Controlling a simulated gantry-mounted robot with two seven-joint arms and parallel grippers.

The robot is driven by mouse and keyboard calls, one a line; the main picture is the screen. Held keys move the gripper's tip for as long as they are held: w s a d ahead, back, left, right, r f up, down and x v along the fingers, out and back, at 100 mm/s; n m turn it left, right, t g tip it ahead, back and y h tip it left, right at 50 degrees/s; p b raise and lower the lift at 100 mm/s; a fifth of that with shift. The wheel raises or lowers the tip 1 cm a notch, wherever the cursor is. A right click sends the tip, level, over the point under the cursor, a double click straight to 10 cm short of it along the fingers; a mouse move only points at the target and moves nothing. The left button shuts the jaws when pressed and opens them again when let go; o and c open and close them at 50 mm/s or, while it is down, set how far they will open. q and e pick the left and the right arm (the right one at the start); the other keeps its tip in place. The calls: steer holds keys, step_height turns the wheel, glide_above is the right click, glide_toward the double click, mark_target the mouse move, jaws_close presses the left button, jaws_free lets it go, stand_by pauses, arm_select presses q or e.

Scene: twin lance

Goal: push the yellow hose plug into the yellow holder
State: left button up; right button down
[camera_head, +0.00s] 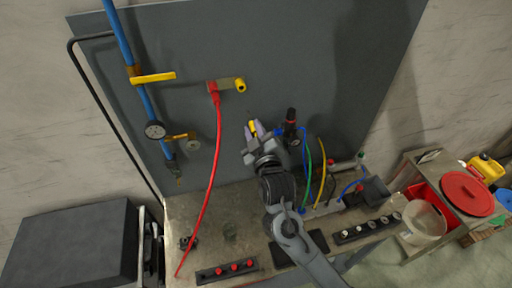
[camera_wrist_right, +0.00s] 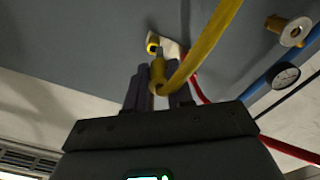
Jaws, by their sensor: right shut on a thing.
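My right gripper (camera_head: 253,131) is in front of the grey wall panel, shut on the yellow hose plug (camera_head: 253,126). In the right wrist view the yellow plug (camera_wrist_right: 158,71) stands between the two dark fingers (camera_wrist_right: 158,88), with a thin grey tip pointing away from me. The yellow hose (camera_wrist_right: 207,43) bends off from it to the upper right. The yellow holder (camera_head: 240,85), a short ring on a pale bracket, is on the panel above the gripper. It also shows in the wrist view (camera_wrist_right: 152,47), just beyond the plug's tip; a gap seems to remain. My left gripper is not in view.
A red hose (camera_head: 217,150) hangs from a red plug (camera_head: 213,90) left of the yellow holder. A blue pipe (camera_head: 132,65) with a gauge (camera_head: 155,130) runs at the left. The workbench (camera_head: 215,210) below carries hoses, fittings and knob strips.

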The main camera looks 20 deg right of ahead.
mark_target(249, 115)
steer(key=r, duration=0.3)
steer(key=shift+w+d+r, duration=0.1)
steer(key=shift+w+d, duration=0.05)
steer(key=shift+d, duration=0.05)
steer(key=shift+w+a+r, duration=0.1)
steer(key=shift+a+r, duration=0.1)
steer(key=shift+r, duration=0.1)
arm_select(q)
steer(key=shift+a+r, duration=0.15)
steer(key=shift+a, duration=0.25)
arm_select(e)
steer(key=shift+r+n+p, duration=0.2)
steer(key=shift+n+p, duration=0.3)
steer(key=shift+p, duration=0.55)
steer(key=shift+w+f, duration=0.2)
steer(key=shift+w, duration=0.1)
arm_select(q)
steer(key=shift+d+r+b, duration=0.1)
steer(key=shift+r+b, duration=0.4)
arm_select(e)
steer(key=shift+w+d, duration=0.2)
steer(key=shift+w, duration=1.1)
steer(key=shift+w+d, duration=0.2)
steer(key=shift+w, duration=1.05)
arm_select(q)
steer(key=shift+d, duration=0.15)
